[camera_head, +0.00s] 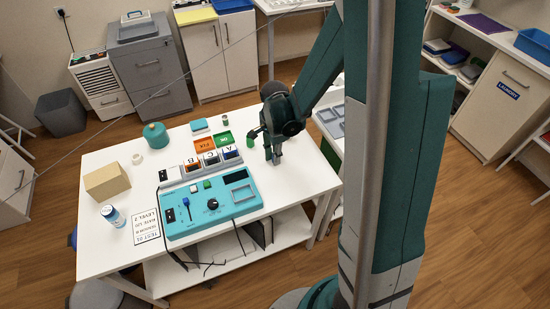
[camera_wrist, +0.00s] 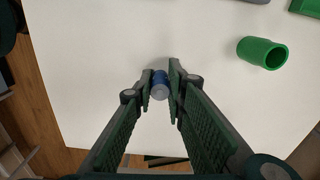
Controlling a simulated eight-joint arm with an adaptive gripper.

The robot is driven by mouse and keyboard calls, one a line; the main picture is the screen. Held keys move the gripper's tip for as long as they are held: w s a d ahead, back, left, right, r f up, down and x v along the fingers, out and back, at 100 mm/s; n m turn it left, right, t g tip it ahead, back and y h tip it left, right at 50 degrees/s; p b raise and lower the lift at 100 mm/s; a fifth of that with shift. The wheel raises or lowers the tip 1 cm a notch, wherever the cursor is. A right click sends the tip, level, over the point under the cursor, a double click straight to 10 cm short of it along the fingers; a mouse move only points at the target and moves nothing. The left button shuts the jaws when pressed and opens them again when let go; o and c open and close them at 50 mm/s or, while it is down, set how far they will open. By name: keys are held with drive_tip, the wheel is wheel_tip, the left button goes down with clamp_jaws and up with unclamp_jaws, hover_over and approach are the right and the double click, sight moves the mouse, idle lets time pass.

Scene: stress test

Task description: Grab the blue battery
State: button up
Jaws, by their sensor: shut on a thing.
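The blue battery (camera_wrist: 160,84) shows in the wrist view as a small blue cylinder with a pale grey end facing the camera. My gripper (camera_wrist: 161,88) has its two green padded fingers on either side of it, shut on it near the fingertips. In the head view my gripper (camera_head: 272,156) points down over the right part of the white table, right of the teal console. The battery is too small and covered to make out there. I cannot tell whether it touches the table.
A hollow green cylinder (camera_wrist: 262,52) lies right of my gripper in the wrist view. The teal console (camera_head: 212,204) with buttons and a screen is to the left on the white table (camera_head: 305,180). Sorting bins (camera_head: 212,158) stand behind it. The table's right edge is near.

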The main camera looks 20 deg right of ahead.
drive_tip(key=shift+r, duration=0.15)
drive_tip(key=shift+r+p, duration=0.95)
drive_tip(key=shift+r, duration=3.9)
